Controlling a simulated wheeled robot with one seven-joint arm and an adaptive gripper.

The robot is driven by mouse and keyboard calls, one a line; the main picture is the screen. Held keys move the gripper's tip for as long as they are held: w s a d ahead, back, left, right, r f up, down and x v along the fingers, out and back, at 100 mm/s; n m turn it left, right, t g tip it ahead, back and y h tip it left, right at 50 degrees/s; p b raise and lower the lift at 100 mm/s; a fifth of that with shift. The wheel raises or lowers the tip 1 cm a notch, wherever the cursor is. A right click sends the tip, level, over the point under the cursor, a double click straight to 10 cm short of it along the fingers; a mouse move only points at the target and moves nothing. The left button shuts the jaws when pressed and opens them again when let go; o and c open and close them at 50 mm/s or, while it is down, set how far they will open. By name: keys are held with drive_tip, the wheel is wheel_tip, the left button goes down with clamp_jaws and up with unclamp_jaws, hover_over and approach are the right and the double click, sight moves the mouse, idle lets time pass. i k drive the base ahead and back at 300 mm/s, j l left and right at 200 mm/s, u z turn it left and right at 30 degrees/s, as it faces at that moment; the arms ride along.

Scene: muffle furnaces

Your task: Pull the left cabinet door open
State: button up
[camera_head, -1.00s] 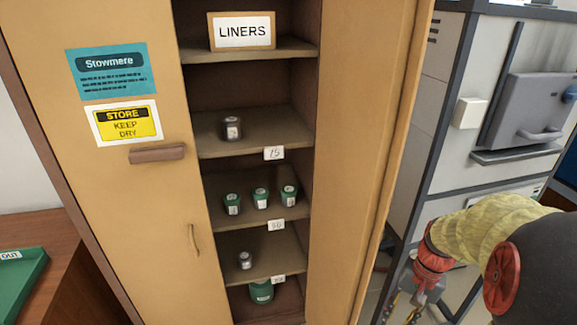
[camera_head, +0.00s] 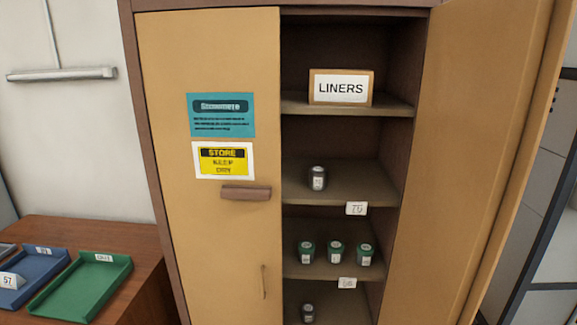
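The left cabinet door (camera_head: 215,255) is tan and stands shut on the left side of the cabinet. It carries a teal label, a yellow "STORE KEEP DRY" sign and a brown horizontal handle (camera_head: 245,193) near its right edge. A thin looped pull (camera_head: 264,282) hangs lower on the same door. The right cabinet door (camera_head: 470,150) stands open, swung out to the right, so the shelves show. My gripper is out of view, so its relation to the handle cannot be seen.
A brown table (camera_head: 100,232) at left bears a green tray (camera_head: 127,264) and a blue tray (camera_head: 58,270). A grey unit (camera_head: 550,220) stands at right.

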sight(212, 78)
drive_tip(key=k+l+u, duration=0.1)
drive_tip(key=l, duration=0.25)
drive_tip(key=k+l+u, duration=0.15)
drive_tip(key=i+l+u, duration=0.1)
drive_tip(key=l+u, duration=0.3)
drive_tip(key=l, duration=1.05)
drive_tip(key=i+l+u, duration=0.15)
drive_tip(key=i+j+z, duration=0.1)
drive_tip(key=j, duration=0.45)
drive_tip(key=j+z, duration=0.1)
drive_tip(key=j, duration=0.4)
drive_tip(key=i+j, duration=0.15)
drive_tip(key=i+z, duration=0.05)
